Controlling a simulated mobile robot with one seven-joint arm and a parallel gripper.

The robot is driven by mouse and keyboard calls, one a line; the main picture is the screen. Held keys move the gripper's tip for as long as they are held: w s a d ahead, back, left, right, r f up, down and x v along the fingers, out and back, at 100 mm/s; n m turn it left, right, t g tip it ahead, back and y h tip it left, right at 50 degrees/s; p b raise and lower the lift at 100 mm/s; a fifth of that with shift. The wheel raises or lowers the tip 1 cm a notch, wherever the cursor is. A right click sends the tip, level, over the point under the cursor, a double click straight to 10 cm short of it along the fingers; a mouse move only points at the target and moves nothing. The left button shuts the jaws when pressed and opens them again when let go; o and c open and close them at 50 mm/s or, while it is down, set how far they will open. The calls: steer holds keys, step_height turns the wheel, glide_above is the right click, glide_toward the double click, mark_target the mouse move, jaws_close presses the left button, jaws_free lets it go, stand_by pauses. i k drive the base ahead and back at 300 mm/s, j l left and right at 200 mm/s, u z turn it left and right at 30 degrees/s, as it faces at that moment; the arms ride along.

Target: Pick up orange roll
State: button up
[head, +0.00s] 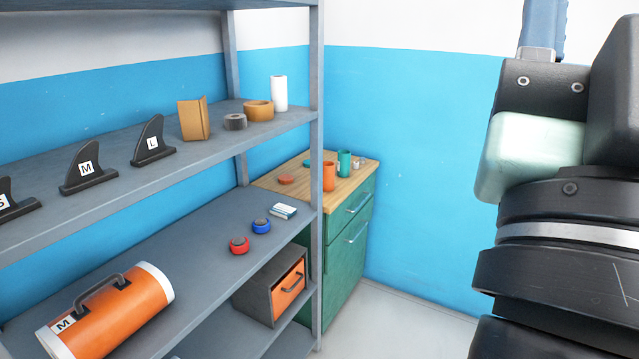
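An orange roll (110,311) with white ends, a dark carry handle on top and an "M" label lies on its side on the middle shelf (185,250) at the lower left of the head view. Its near end comes close to the bottom edge of the picture. My arm (560,200) fills the right side, far from the roll. Its gripper fingers do not show in this view.
A grey shelf post (317,150) stands right of the roll. Fins (85,167) and tape rolls (258,110) line the upper shelf. Red (239,245) and blue (261,226) round items sit on the middle shelf. A green cabinet (347,245) stands behind the rack.

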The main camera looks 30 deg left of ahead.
mark_target(101, 318)
steer(key=u, duration=1.95)
